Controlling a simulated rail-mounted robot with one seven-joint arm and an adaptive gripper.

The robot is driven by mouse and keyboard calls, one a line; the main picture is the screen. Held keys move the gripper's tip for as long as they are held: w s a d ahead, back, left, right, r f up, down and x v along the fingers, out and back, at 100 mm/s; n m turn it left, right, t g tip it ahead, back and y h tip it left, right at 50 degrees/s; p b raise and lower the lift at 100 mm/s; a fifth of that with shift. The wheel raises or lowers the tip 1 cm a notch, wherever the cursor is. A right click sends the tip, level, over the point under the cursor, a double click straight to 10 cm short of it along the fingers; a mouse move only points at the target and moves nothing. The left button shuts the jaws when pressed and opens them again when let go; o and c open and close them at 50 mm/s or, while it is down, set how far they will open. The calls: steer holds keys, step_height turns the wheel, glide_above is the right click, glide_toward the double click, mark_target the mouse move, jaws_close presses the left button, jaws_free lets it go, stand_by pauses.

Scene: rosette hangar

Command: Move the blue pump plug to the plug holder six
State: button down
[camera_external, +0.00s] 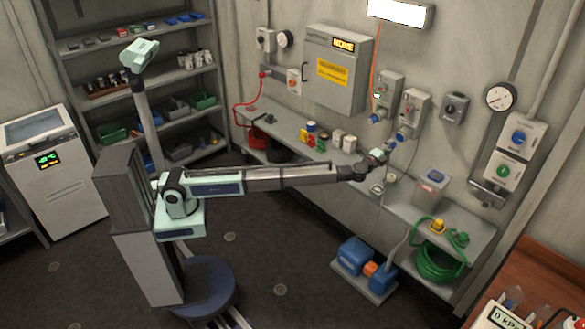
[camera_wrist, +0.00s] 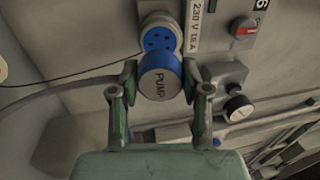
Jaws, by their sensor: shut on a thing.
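The blue pump plug (camera_wrist: 159,85) has a grey end cap marked PUMP. My gripper (camera_wrist: 159,82) is shut on it, one finger on each side. Just beyond the plug in the wrist view is a round blue socket (camera_wrist: 160,38) with dark holes showing. The plug overlaps the socket's lower edge; I cannot tell whether they touch. A label beside it reads 230 V 16 A, and a 6 is partly visible at the top right. In the external view my gripper (camera_external: 378,156) is below the right-hand wall socket box (camera_external: 412,108); the plug is hard to make out there.
Another socket box (camera_external: 388,88) with an orange cord and blue plug is just left. A grey shelf (camera_external: 440,207) runs below, carrying a metal box (camera_external: 431,188).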

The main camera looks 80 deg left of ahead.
steer(key=shift+s+d, duration=0.1)
steer(key=shift+s, duration=0.1)
stand_by(0.3)
steer(key=shift+w+a, duration=0.1)
steer(key=shift+a, duration=0.15)
steer(key=w+a+f+n+g+y+p, duration=0.2)
steer(key=a+f+n+g+p, duration=0.1)
steer(key=a+g, duration=0.25)
steer(key=n+g+h+p, duration=0.8)
steer(key=n+g+h, duration=0.4)
steer(key=n, duration=0.3)
glide_above(377, 189)
steer(key=f, duration=1.2)
steer(key=shift+s+f, duration=0.2)
steer(key=shift+f, duration=0.05)
steer(key=shift+f+b, duration=1)
steer(key=shift+f, duration=1.85)
steer(key=shift+f, duration=0.5)
